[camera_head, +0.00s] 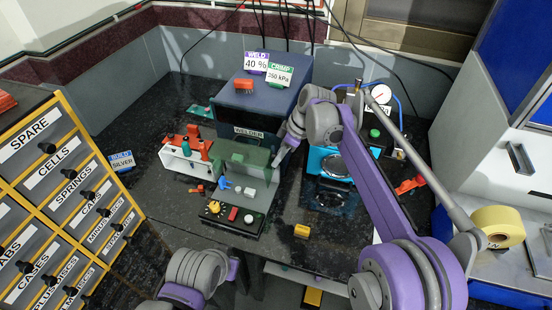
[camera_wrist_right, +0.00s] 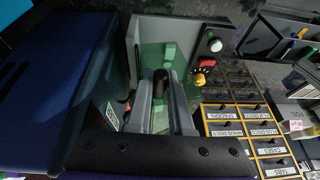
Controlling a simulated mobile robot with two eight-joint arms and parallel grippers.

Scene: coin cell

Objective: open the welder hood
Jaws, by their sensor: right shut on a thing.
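The welder (camera_head: 262,95) is a dark blue-grey box with a WELDER label. Its hood (camera_head: 243,155) is a see-through green panel in front of the box, above a black base (camera_head: 232,215) with knobs and buttons. How far the hood is tilted is hard to tell. My right gripper (camera_head: 281,156) is at the hood's right side. In the right wrist view the hood (camera_wrist_right: 150,60) lies beyond the fingers, and my right gripper (camera_wrist_right: 161,105) is shut on a dark hood handle (camera_wrist_right: 160,78). My left arm shows at the bottom of the head view, its gripper out of sight.
A drawer cabinet (camera_head: 50,165) with labelled drawers stands at the left. A white fixture with red clamps (camera_head: 190,160) is left of the welder. The blue crimper (camera_head: 330,165) and gauge (camera_head: 381,94) are at the right, partly behind my right arm. A yellow tape roll (camera_head: 498,226) lies far right.

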